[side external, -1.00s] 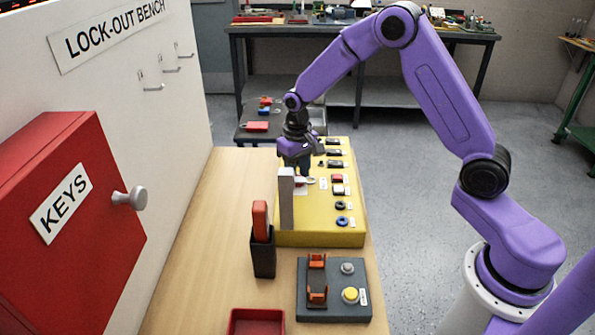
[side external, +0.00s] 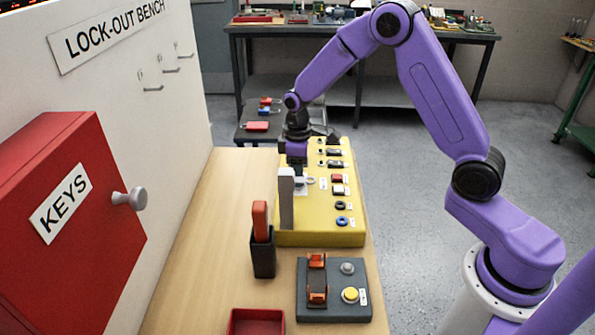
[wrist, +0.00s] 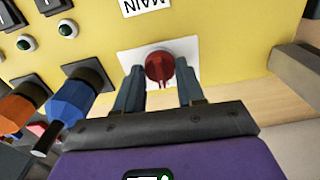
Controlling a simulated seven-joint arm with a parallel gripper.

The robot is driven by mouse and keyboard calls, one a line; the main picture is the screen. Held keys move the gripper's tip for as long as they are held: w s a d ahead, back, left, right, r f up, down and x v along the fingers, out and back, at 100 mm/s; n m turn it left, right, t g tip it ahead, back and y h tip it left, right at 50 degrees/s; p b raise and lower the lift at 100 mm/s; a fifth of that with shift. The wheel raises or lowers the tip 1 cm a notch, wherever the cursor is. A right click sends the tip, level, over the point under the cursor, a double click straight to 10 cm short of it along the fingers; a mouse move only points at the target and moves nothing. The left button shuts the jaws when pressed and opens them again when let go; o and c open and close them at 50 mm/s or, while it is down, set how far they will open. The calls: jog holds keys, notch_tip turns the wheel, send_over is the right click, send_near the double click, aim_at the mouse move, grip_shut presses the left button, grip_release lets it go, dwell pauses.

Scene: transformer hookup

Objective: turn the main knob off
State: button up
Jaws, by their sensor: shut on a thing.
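The main knob (wrist: 159,66) is round and red, on a white plate (wrist: 128,60) below the MAIN label (wrist: 143,5) on the yellow panel. In the wrist view my gripper (wrist: 160,82) has one finger on each side of the knob and is shut on it. In the side view my gripper (side external: 297,165) points down at the far left part of the yellow panel (side external: 300,230). The knob is hidden there by the gripper and a grey upright plate (side external: 286,205).
Blue (wrist: 70,103) and orange (wrist: 22,106) connectors stick out beside my gripper in the wrist view. A black holder with a red-handled item (side external: 260,222) and a dark control box (side external: 333,312) stand nearer the camera. The red key cabinet (side external: 70,230) is at left.

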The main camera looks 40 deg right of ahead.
jog(key=shift+n, duration=0.3)
jog(key=o, duration=1)
jog(key=shift+o, duration=0.2)
jog(key=shift+r, duration=0.15)
notch_tip(320, 180, up, 17)
jog(key=shift+r, duration=0.1)
jog(key=s+a+f+n, duration=0.1)
jog(key=s+a, duration=0.2)
jog(key=s, duration=0.5)
jog(key=s+a+n, duration=0.1)
jog(key=s+a, duration=0.2)
jog(key=s, duration=0.5)
jog(key=s+d+f, duration=0.2)
jog(key=s, duration=0.7)
jog(key=s+d+f+n, duration=0.1)
jog(key=s+d+f, duration=0.1)
jog(key=s, duration=0.7)
jog(key=shift+s+f, duration=0.25)
